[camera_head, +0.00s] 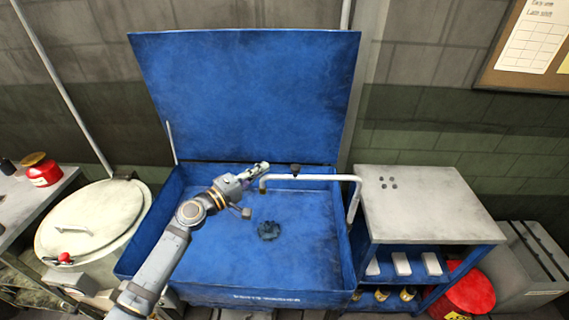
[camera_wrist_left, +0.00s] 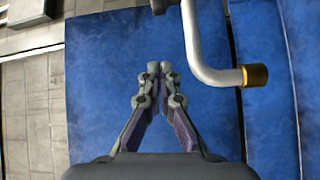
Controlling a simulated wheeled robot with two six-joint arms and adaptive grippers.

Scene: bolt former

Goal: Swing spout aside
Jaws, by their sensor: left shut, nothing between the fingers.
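The spout (camera_head: 315,178) is a pale grey bent pipe. It rises at the right wall of the blue basin (camera_head: 190,275), runs left across it and turns down at its left end. The spout also shows in the left wrist view (camera_wrist_left: 196,42), with a brass-coloured tip. A dark knob (camera_head: 295,168) sits on or just behind the pipe. My left gripper (camera_head: 265,166) is beside the spout's left end, shut and empty. In the wrist view its fingertips (camera_wrist_left: 153,68) meet left of the pipe, with a visible gap to it. My right gripper is out of view.
The basin's blue lid (camera_head: 245,95) stands open behind. A dark round piece (camera_head: 269,231) lies on the basin floor. A grey-topped cart (camera_head: 425,205) is at the right and a pale round drum lid (camera_head: 92,218) at the left. Most of the basin floor is clear.

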